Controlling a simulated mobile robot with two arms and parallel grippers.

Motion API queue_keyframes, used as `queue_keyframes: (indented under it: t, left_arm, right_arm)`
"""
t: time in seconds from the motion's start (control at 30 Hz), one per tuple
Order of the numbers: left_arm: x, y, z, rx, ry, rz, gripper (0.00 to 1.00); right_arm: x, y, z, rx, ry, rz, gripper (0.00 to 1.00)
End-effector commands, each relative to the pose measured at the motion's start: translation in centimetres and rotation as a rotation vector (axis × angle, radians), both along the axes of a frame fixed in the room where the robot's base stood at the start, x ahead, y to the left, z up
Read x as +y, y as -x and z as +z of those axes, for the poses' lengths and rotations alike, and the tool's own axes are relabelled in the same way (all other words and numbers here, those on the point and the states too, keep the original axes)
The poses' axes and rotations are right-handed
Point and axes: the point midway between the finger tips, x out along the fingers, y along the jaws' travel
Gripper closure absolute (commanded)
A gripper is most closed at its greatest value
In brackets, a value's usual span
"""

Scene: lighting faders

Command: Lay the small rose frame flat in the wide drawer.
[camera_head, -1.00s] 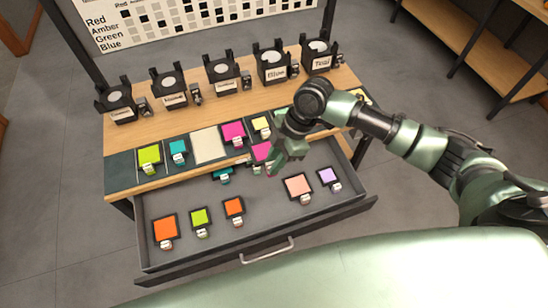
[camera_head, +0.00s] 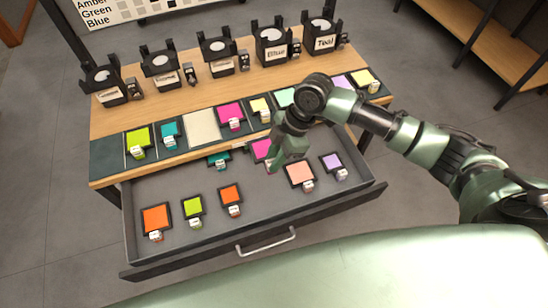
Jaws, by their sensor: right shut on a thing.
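The magenta-pink frame (camera_head: 262,149), which looks like the rose frame, is at my right gripper (camera_head: 278,165), over the back middle of the open wide drawer (camera_head: 270,200). My right gripper is shut on it, and the fingers and wrist hide part of it. I cannot tell whether it touches the drawer floor. In the drawer, a salmon frame (camera_head: 300,173) and a lilac frame (camera_head: 332,161) lie to the right of the gripper. My left gripper is not in view.
Orange (camera_head: 155,219), lime (camera_head: 193,206) and smaller orange (camera_head: 230,194) frames lie at the drawer's front left; a teal frame (camera_head: 217,159) is at its back. More frames, including a larger magenta one (camera_head: 230,115), rest on the bench strip. Drawer floor is bare between the small orange and salmon frames.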

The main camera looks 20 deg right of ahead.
Motion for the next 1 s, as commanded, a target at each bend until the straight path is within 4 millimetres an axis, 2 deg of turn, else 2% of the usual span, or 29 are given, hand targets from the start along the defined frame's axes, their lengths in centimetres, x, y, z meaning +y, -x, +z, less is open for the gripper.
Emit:
queue_keyframes:
  t: [0.03, 0.13, 0.37, 1.0]
  left_arm:
    - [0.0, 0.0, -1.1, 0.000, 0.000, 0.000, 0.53]
    - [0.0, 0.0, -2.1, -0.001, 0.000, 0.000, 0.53]
    - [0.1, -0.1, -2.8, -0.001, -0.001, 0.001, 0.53]
    - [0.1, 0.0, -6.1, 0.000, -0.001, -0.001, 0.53]
  right_arm:
    - [0.0, 0.0, -1.0, -0.001, 0.000, 0.000, 1.00]
    - [0.0, 0.0, -2.0, -0.001, 0.000, 0.000, 1.00]
    - [0.0, 0.0, -4.0, 0.000, 0.000, -0.001, 1.00]
    - [0.0, 0.0, -10.5, 0.000, -0.001, 0.000, 1.00]
